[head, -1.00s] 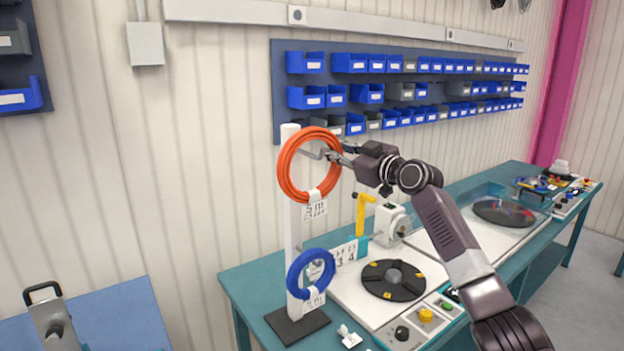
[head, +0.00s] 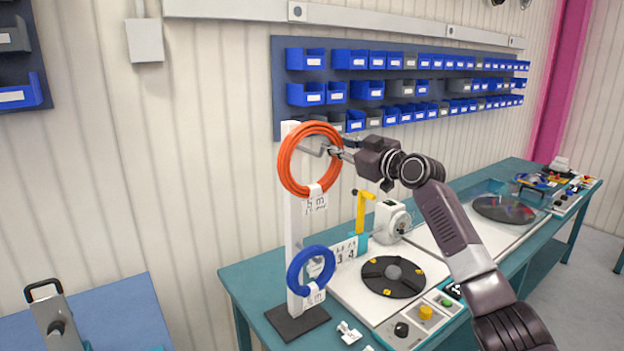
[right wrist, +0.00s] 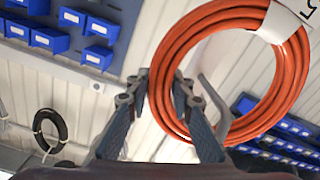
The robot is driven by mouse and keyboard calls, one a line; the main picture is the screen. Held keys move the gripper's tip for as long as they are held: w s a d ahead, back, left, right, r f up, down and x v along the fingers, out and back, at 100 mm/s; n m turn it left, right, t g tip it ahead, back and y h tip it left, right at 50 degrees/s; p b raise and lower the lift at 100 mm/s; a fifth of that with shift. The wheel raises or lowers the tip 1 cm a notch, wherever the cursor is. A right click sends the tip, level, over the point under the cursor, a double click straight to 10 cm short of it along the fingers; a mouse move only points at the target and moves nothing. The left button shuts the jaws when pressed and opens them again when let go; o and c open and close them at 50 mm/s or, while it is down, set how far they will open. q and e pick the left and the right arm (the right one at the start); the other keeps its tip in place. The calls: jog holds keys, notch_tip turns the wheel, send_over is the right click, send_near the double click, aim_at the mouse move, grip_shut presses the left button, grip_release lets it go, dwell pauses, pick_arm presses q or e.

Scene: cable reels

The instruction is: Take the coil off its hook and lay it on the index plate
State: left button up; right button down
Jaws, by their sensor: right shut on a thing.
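The orange coil (head: 284,165) hangs upright near the top of the white post (head: 293,225), with a white tag at its lower edge. The metal hook (right wrist: 213,100) passes through the ring in the right wrist view. My right gripper (head: 338,153) is shut on the coil's strands at the right side of the ring. The strands run between its fingers in the right wrist view, where the coil (right wrist: 172,65) also shows. The index plate (head: 393,289) is a black disc with yellow marks on the white bench unit, below and right of the post.
A blue coil (head: 293,274) hangs lower on the same post. A yellow upright (head: 361,215) and a white device (head: 391,220) stand behind the index plate. A control panel (head: 415,325) lies in front. Another disc (head: 503,211) sits farther right under a clear cover.

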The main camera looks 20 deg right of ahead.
jog(key=shift+r+v, duration=0.2)
jog(key=shift+v, duration=1.2)
jog(key=shift+b, duration=0.3)
jog(key=shift+b+v, duration=0.6)
jog(key=shift+v, duration=1.7)
jog(key=shift+d, duration=0.1)
jog(key=b+v, duration=0.3)
jog(key=v, duration=0.4)
jog(key=shift+s, duration=0.25)
jog(key=shift+r, duration=0.1)
